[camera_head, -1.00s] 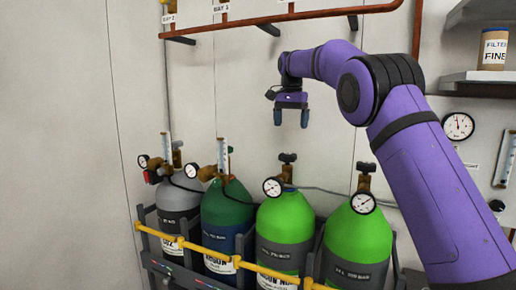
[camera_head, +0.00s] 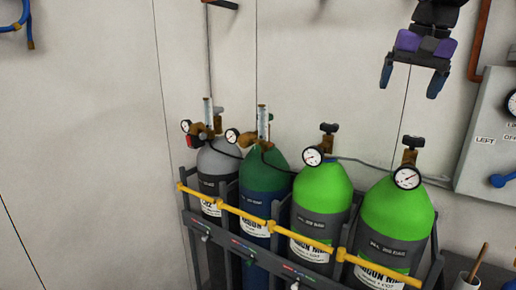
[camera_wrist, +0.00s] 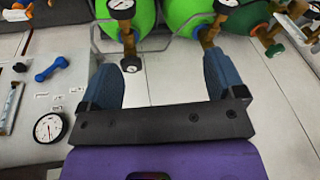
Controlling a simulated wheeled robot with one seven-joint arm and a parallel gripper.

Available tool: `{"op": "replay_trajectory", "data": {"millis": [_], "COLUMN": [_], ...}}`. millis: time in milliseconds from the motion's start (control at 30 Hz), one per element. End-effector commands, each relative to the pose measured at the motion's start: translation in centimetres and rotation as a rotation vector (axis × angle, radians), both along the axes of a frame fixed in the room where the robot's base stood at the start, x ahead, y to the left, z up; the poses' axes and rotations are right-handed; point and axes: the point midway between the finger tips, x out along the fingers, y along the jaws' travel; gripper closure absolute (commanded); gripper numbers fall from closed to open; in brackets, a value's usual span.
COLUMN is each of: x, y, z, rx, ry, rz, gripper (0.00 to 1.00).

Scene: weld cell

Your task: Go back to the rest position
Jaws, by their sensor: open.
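My gripper (camera_head: 412,80) hangs at the upper right in the head view, fingers pointing down. It is open, with its two blue fingers apart and nothing between them. It is above the two bright green cylinders and apart from them. In the wrist view my gripper (camera_wrist: 165,85) shows the two blue fingers spread, with pale wall and part of a brass valve fitting with a gauge (camera_wrist: 131,62) in the gap between them beyond. Most of my arm is outside the head view.
A grey cylinder (camera_head: 216,165), a dark green one (camera_head: 262,172) and two bright green ones (camera_head: 322,188) (camera_head: 398,212) stand in a rack with a yellow rail (camera_head: 270,232). A grey panel (camera_head: 490,150) is at the right. Bare wall (camera_head: 90,130) fills the left.

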Motion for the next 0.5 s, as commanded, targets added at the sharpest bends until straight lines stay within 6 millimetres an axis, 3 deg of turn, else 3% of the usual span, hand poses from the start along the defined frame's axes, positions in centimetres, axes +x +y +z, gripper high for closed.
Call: {"op": "replay_trajectory", "data": {"millis": [33, 267, 500], "x": [-1.9, -9.2, -16.4], "y": [-0.1, -0.3, -0.2], "z": [-0.4, -3.4, -8.1], "rx": [-0.006, -0.048, -0.106], "ry": [-0.015, -0.084, -0.151], "rz": [0.020, 0.118, 0.221], "gripper": [0.11, 0.11, 0.11]}}
